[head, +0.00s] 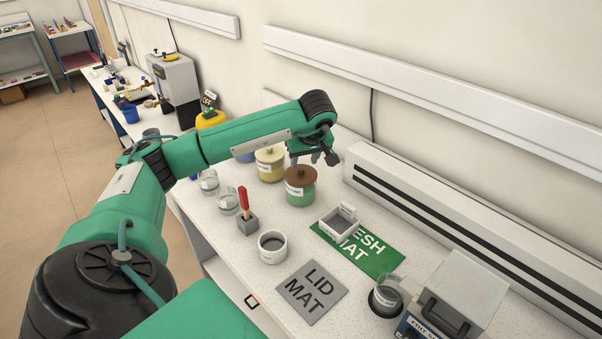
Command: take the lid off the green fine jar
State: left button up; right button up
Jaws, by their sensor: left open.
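The green fine jar (301,193) stands upright on the white speckled counter, with its brown lid (300,174) on top. The front label is only partly readable. My left gripper (315,160) is open, just above and slightly behind the lid, pointing down. I cannot tell whether a finger touches the knob. The grey lid mat (311,292) lies flat and empty near the counter's front edge. My right gripper is out of view.
A yellow jar (269,165) with a pale lid stands left of the green jar. A small box (339,222) sits on the green mat (382,259). A white cup (272,246), a block holding a red-handled tool (246,222) and glass beakers (229,201) stand nearby.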

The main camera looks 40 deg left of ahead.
aim_at(301, 168)
pick_arm(q)
jog(key=shift+p+x, duration=0.55)
jog(key=shift+x, duration=1.35)
jog(key=shift+s+a, duration=0.1)
jog(key=shift+c, duration=0.3)
grip_shut()
